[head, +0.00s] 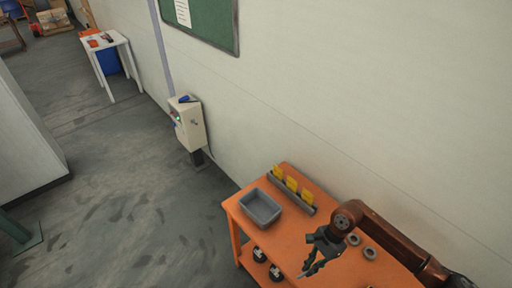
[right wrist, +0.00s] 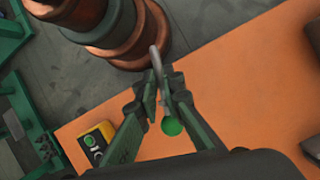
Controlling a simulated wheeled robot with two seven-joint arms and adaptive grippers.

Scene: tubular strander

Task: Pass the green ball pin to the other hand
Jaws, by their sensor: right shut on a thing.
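The green ball pin (right wrist: 172,126) is in my right gripper, which shows in the right wrist view (right wrist: 163,88). Its round green ball lies on the near side of the fingers, and its grey shaft (right wrist: 155,58) sticks out past the fingertips. In the head view my right gripper (head: 309,266) points down over the orange table (head: 304,238), with a thin light tip below its fingers; the ball cannot be made out there. My left gripper is in neither view.
A grey bin (head: 247,203) and a rack with yellow cards (head: 291,185) stand at the table's back. Grey rings (head: 370,253) lie beside my right arm. A control box (head: 188,124) stands by the wall. The wrist view shows a yellow button box (right wrist: 97,143).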

